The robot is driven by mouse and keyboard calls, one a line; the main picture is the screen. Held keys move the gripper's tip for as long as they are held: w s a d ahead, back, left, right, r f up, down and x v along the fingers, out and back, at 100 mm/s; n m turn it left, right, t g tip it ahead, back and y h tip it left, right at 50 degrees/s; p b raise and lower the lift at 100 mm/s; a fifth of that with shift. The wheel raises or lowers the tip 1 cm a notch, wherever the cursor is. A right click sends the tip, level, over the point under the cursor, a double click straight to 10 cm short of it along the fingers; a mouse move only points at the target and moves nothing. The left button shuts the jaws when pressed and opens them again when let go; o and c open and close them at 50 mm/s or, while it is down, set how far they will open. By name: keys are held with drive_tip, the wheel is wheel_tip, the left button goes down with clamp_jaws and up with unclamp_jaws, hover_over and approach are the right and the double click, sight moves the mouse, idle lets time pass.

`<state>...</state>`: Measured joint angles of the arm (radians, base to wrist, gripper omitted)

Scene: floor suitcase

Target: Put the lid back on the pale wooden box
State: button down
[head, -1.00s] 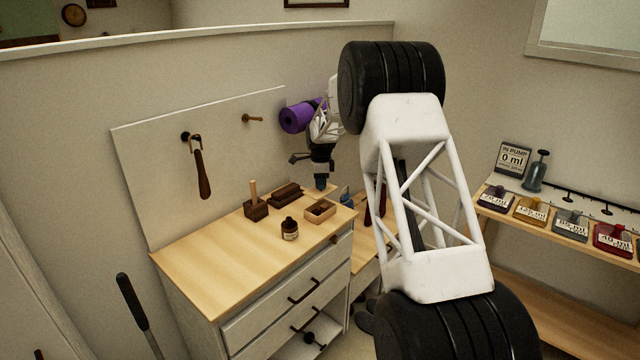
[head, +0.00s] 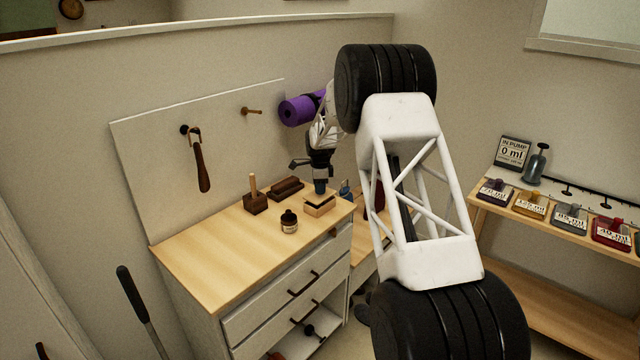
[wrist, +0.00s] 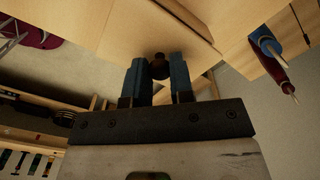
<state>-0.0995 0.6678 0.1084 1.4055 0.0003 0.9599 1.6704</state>
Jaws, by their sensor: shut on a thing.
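The inside of the box is hidden.
A dark bottle (head: 289,221) stands to the left of the box. A dark block with an upright peg (head: 255,202) and a long dark block (head: 287,188) stand behind it. A purple roll (head: 299,110) is near my wrist. The cabinet's front left (head: 210,260) is clear.

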drive_tip(key=shift+f, duration=0.7)
drive_tip(key=shift+f, duration=0.2)
idle(2.4)
drive_tip(key=shift+c, duration=2.2)
unclamp_jaws()
drive_tip(key=shift+r, duration=0.15)
drive_tip(key=shift+r, duration=3.35)
drive_tip(key=shift+c, duration=0.2)
clamp_jaws()
